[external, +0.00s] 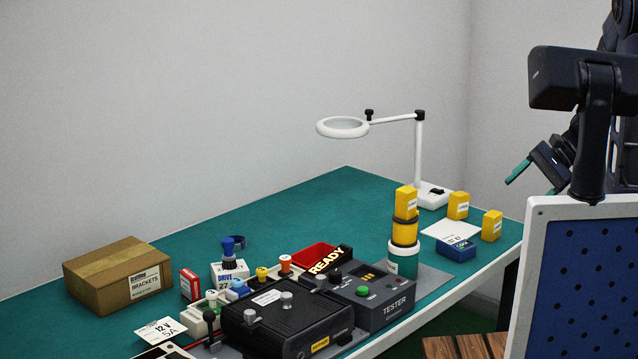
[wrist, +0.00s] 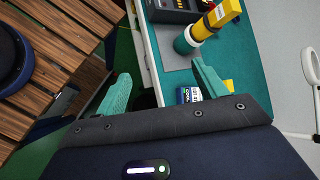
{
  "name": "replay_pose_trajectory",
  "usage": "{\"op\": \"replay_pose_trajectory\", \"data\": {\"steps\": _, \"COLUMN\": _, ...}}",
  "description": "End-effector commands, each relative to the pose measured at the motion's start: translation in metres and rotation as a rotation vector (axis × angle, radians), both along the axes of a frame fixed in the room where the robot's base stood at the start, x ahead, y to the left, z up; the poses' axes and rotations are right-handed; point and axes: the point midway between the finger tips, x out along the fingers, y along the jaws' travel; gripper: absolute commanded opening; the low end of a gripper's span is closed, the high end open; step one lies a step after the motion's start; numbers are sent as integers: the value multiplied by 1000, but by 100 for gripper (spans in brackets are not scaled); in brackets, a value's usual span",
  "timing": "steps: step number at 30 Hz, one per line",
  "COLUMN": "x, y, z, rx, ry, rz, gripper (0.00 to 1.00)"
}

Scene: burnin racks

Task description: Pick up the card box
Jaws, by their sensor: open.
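I cannot tell for sure which box is the card box. A brown cardboard box (external: 104,284) labelled BRACKETS lies at the left of the green bench. Small yellow boxes (external: 458,206) (external: 492,225) and a blue labelled box (external: 456,248) stand at its right end. Another yellow box (external: 406,199) sits on top of a yellow and teal cylinder (external: 403,258). In the wrist view the blue box (wrist: 189,95) shows between my fingers, partly hidden by my gripper's body. My gripper (external: 531,186), with teal fingers, is open and empty, above and apart from these boxes. It also shows in the wrist view (wrist: 160,72).
A white magnifier lamp (external: 419,150) stands behind the boxes. A black device (external: 285,320) and a tester (external: 375,295) crowd the front. A blue pegboard panel (external: 585,275) rises at the right. The green bench top (external: 330,205) is clear toward the back.

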Motion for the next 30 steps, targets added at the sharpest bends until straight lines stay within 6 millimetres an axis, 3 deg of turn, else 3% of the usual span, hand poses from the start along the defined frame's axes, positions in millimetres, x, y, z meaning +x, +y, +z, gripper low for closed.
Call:
{"op": "replay_pose_trajectory", "data": {"steps": 8, "x": 43, "y": 9, "z": -26, "rx": 227, "ry": 174, "rz": -188, "gripper": 71}}
{"op": "replay_pose_trajectory", "data": {"steps": 16, "x": 88, "y": 5, "z": -56, "rx": 436, "ry": 312, "rz": -397, "gripper": 71}}
{"op": "replay_pose_trajectory", "data": {"steps": 23, "x": 128, "y": -10, "z": -91, "rx": 599, "ry": 412, "rz": -597, "gripper": 71}}
{"op": "replay_pose_trajectory", "data": {"steps": 30, "x": 163, "y": -36, "z": -138, "rx": 751, "ry": 493, "rz": -826, "gripper": 71}}
